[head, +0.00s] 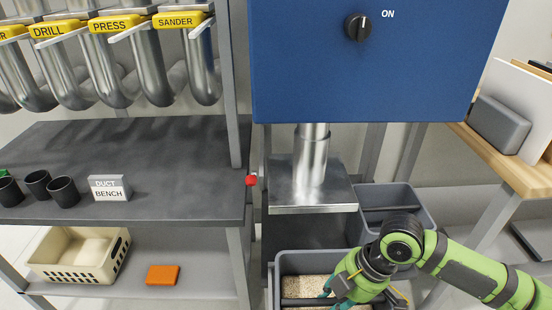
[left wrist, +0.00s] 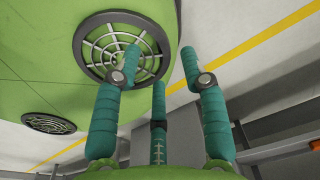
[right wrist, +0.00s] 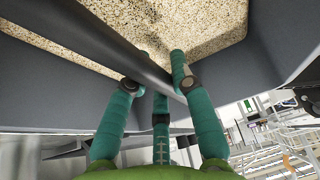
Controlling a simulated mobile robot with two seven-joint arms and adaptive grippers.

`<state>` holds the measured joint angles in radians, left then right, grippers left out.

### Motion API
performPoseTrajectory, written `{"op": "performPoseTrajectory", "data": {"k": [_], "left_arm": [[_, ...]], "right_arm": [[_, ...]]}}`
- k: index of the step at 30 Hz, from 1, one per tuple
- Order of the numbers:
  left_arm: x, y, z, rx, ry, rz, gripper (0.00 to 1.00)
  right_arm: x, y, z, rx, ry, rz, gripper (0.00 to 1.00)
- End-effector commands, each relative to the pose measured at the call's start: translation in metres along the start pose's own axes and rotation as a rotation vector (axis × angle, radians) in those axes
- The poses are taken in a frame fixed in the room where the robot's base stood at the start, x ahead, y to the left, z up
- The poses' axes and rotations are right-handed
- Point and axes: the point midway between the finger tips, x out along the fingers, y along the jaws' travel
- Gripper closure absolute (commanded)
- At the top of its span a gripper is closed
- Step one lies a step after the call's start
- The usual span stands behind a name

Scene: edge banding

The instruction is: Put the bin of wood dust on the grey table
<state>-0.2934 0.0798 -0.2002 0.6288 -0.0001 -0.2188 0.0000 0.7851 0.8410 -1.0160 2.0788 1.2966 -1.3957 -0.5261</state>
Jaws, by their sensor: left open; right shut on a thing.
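The grey bin of wood dust (head: 294,263) stands below the blue cabinet, with tan dust inside and a dark bar across its top. My right gripper (head: 338,290) is at this bin, its teal fingers closed around the bar. In the right wrist view the fingers (right wrist: 160,90) grip the dark bar (right wrist: 120,45) above the wood dust (right wrist: 190,25). The grey table (head: 130,150) is at the left, with a dark grey top. My left gripper (left wrist: 160,75) is open and empty, beside my green base; it is not in the head view.
A second grey bin (head: 395,196) stands behind my right arm. On the table are black cups (head: 64,190) and a "DUCT BENCH" sign (head: 109,188). The lower shelf holds a cream basket (head: 80,252) and an orange block (head: 162,275). The table's front middle is clear.

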Motion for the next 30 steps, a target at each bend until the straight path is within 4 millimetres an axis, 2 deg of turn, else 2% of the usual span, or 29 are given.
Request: {"op": "performPoseTrajectory", "data": {"k": [1,8,14,20,30], "left_arm": [[-0.003,0.0,0.001,0.0,-0.002,0.0,0.57],[-0.008,0.0,0.004,0.0,-0.008,0.001,0.57],[-0.015,0.0,0.005,0.0,-0.012,0.001,0.57],[-0.026,0.001,0.008,0.0,-0.019,0.001,0.57],[-0.046,0.0,0.006,0.0,-0.02,0.001,0.57]], "right_arm": [[-0.006,0.002,-0.002,0.014,0.005,0.017,1.0],[-0.018,0.001,-0.001,0.116,0.006,0.059,1.0],[-0.035,0.001,-0.001,0.265,0.007,0.121,1.0],[-0.06,0.002,0.001,0.493,0.007,0.218,1.0],[-0.114,0.006,0.003,0.982,0.013,0.423,1.0]]}}
